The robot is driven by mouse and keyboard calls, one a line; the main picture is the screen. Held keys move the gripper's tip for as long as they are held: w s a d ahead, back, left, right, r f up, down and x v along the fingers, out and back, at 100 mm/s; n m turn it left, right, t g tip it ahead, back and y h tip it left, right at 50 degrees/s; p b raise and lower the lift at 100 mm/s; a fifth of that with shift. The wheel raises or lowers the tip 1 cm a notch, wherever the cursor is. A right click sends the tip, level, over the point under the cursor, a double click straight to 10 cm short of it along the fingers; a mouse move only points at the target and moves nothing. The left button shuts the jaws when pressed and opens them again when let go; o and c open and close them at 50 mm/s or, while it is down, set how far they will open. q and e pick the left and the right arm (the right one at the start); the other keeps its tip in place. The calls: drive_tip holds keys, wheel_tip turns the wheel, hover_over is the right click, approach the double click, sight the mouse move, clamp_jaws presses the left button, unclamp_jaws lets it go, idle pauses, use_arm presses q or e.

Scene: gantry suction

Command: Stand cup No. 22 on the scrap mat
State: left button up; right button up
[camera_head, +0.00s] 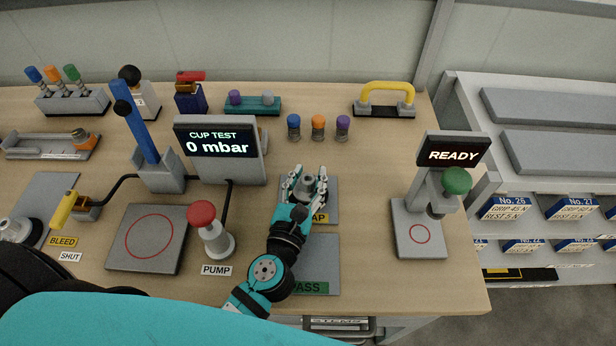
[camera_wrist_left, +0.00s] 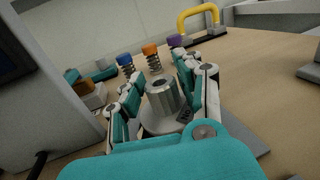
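My left gripper (camera_head: 306,188) is over the grey scrap mat (camera_head: 328,203), whose yellow label is partly covered by my arm. A grey metal cup fitting (camera_head: 308,180) with a wider pale base stands upright on this mat between the fingers. It also shows in the left wrist view (camera_wrist_left: 162,97), where my left gripper (camera_wrist_left: 163,82) has its fingers spread on both sides with small gaps. No number is readable on the cup, so I cannot confirm it is No. 22. My right gripper is not in view.
The pass mat (camera_head: 318,258) lies just in front of the scrap mat. Blue, orange and purple-topped cups (camera_head: 318,127) stand behind. The cup test display (camera_head: 220,150) and red pump button (camera_head: 202,215) are left; a READY stand (camera_head: 418,230) is right.

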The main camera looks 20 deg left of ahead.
use_arm(q)
drive_tip(key=shift+o, duration=1)
drive_tip(key=shift+r, duration=0.25)
drive_tip(key=s+b, duration=0.1)
drive_tip(key=s, duration=0.2)
drive_tip(key=s+b, duration=0.2)
drive_tip(key=s, duration=0.2)
drive_tip(key=s+b, duration=0.1)
drive_tip(key=s, duration=0.2)
drive_tip(key=shift+s+d+f, duration=0.1)
drive_tip(key=shift+s+f, duration=0.2)
drive_tip(key=shift+s, duration=0.05)
drive_tip(key=shift+s+r+b, duration=0.15)
drive_tip(key=shift+s+b, duration=0.3)
drive_tip(key=shift+s, duration=0.15)
drive_tip(key=shift+s+r, duration=0.1)
